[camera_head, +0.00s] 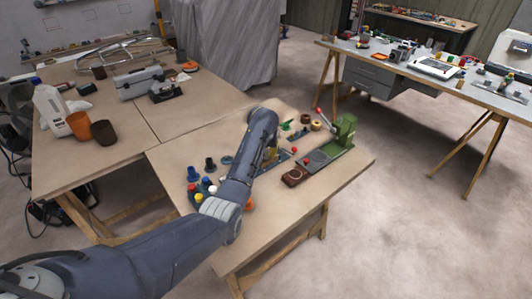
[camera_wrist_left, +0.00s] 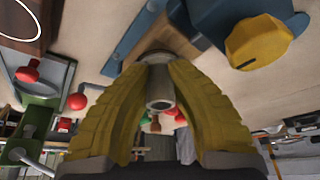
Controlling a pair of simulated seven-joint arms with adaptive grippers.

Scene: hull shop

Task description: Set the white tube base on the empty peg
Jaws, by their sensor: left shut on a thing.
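The tube base cannot be made out in the head view. A blue strip (camera_wrist_left: 135,42) lies on the table beside the gripper in the left wrist view. I cannot tell which peg is empty. My right gripper is not in view.
A green press (camera_head: 343,133) with a red-knobbed lever stands right of the gripper. A brown block (camera_head: 294,177) lies in front of it. Several small dark and coloured pieces (camera_head: 210,164) stand left of my arm. The table's front right is clear.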

